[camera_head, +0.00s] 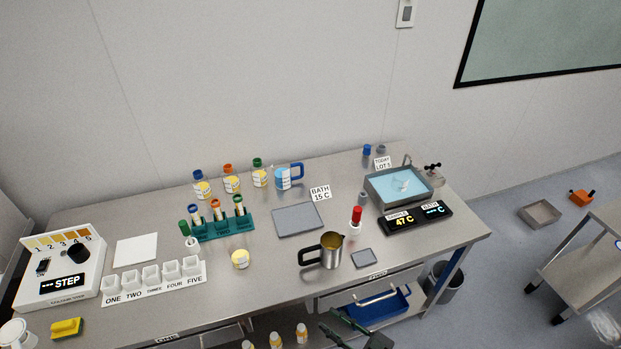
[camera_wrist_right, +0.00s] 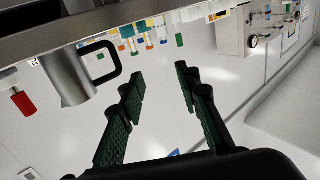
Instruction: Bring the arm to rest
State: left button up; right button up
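My right gripper (camera_head: 346,327) shows at the bottom of the head view, in front of the table's front edge near the open drawer. In the right wrist view its two green-padded fingers (camera_wrist_right: 160,108) are spread apart with nothing between them. The steel pitcher (camera_head: 331,250) stands on the table behind the gripper, apart from it. The pitcher also shows at the left of the tilted wrist view (camera_wrist_right: 72,76). My left gripper is in neither view.
The steel table (camera_head: 270,275) carries a teal tube rack (camera_head: 222,228), a water bath (camera_head: 398,186), a red-capped bottle (camera_head: 355,217) and white labelled cups (camera_head: 152,278). Below its front edge are a blue tray (camera_head: 380,310) and several small bottles (camera_head: 275,340). A cart (camera_head: 590,245) stands at right.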

jog(key=w+d+f+m+h+b, duration=0.1)
jog(key=w+d+f+m+h, duration=0.15)
jog(key=d+f, duration=0.55)
jog(key=w+d+f+m+h, duration=0.15)
jog(key=d+f+h, duration=0.25)
jog(key=f, duration=0.9)
jog(key=s+d+f+m+g+h+b, duration=0.1)
jog(key=s+d+f+h, duration=0.25)
jog(key=d+f, duration=0.45)
jog(key=s+d+f+m+g+h, duration=0.15)
jog(key=s+d+f, duration=0.25)
jog(key=f, duration=0.7)
jog(key=s+d+f+m+g+h, duration=0.1)
jog(key=s+d+f+g+h, duration=0.3)
jog(key=s+f, duration=0.85)
pick_arm(q)
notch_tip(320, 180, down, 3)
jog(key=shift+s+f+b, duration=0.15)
jog(key=shift+b, duration=0.5)
pick_arm(e)
jog(key=s+f+g, duration=0.1)
jog(key=s+f, duration=0.3)
jog(key=s, duration=0.7)
jog(key=s+f+m+g+y, duration=0.1)
jog(key=s+f+g, duration=0.1)
jog(key=s, duration=0.9)
jog(key=shift+s+a+f, duration=0.2)
jog(key=shift+a+f, duration=0.05)
jog(key=shift+f, duration=0.6)
jog(key=shift+m, duration=0.25)
